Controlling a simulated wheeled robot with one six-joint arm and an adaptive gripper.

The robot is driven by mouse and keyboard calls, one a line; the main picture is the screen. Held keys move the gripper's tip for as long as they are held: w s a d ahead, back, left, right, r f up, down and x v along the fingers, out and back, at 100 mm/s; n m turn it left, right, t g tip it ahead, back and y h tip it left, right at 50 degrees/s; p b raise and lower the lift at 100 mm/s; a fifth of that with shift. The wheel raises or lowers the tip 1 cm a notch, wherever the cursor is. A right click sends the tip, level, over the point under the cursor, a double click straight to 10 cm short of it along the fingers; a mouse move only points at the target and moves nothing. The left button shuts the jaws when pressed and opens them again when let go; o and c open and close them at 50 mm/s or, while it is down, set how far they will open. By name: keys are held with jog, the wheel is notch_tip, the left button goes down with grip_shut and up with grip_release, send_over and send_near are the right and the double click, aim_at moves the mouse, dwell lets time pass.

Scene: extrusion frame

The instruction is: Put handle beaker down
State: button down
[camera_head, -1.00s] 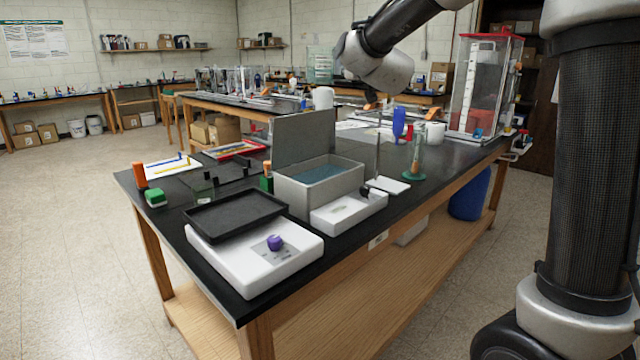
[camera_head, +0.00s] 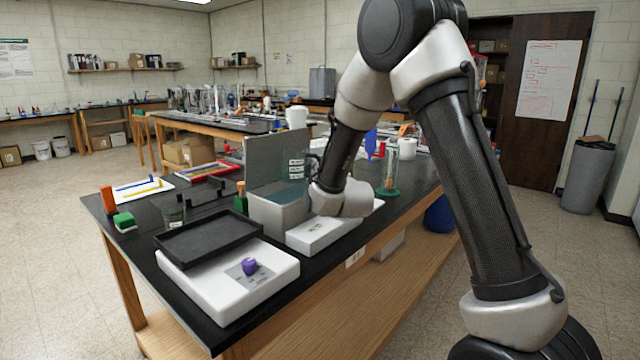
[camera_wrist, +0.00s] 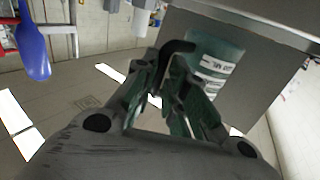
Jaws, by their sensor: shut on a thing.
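The handle beaker (camera_wrist: 214,62) is a clear, greenish vessel with white label marks and a dark handle (camera_wrist: 178,47). In the wrist view my gripper (camera_wrist: 168,68) is shut on this handle, and the beaker is just beyond the fingers. In the head view the beaker (camera_head: 297,169) shows in front of the raised grey lid (camera_head: 268,160) of the grey box (camera_head: 268,214), looking about upright. My arm's wrist hides much of the box opening and most of my gripper there. I cannot tell whether the beaker's base touches anything.
A white balance (camera_head: 228,290) with a purple knob piece and a black tray (camera_head: 205,240) fill the table's near end. A white device (camera_head: 318,236) sits beside the box. A glass cylinder on a green base (camera_head: 389,176) and a blue scoop (camera_wrist: 32,42) stand farther back.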

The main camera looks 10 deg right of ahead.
jog(key=shift+f, duration=2.1)
jog(key=shift+s+f, duration=0.1)
jog(key=shift+f, duration=0.55)
